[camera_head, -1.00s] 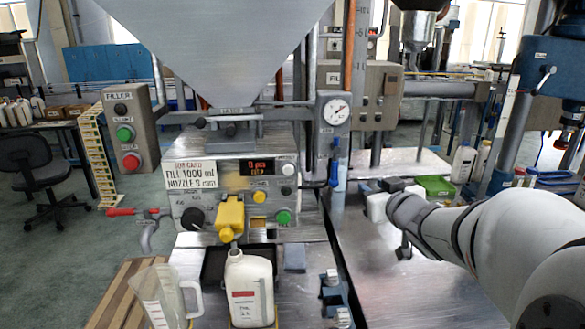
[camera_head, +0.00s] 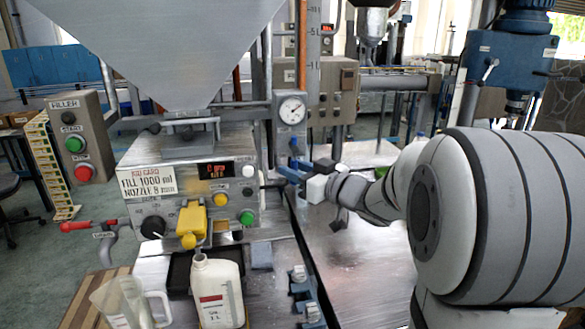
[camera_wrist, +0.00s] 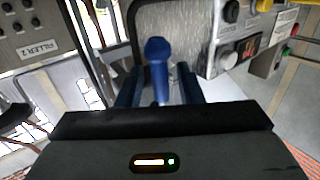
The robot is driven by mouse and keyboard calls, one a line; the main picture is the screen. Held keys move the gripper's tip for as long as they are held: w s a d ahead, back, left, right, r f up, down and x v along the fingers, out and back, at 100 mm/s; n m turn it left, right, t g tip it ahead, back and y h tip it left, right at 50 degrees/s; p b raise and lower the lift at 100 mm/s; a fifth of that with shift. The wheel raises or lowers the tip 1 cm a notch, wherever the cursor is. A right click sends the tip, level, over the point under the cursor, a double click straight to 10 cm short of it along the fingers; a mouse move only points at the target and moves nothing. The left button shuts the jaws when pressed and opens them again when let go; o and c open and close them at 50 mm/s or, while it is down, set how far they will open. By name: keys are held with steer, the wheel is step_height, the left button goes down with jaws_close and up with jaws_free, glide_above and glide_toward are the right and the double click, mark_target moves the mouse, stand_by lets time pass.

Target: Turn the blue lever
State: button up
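The blue lever (camera_head: 293,147) hangs below the round pressure gauge (camera_head: 291,110) on the filling machine in the head view. In the wrist view the blue lever (camera_wrist: 157,66) has a rounded end and lies between the two dark blue fingers of my gripper (camera_wrist: 158,84). Narrow gaps seem to show on both sides, so my gripper looks open around it. In the head view my gripper (camera_head: 292,172) reaches in from the right, at the lever's lower part, and hides some of it.
The filler machine's panel (camera_head: 180,185) stands left of my gripper, with a yellow nozzle cover (camera_head: 193,220). A white bottle (camera_head: 217,290) and a clear jug (camera_head: 128,303) stand in front. The metal table (camera_head: 350,270) right of the lever is mostly clear.

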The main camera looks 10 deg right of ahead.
steer(key=shift+w+a, duration=0.2)
steer(key=shift+w, duration=0.1)
steer(key=shift+c, duration=0.5)
jaws_close()
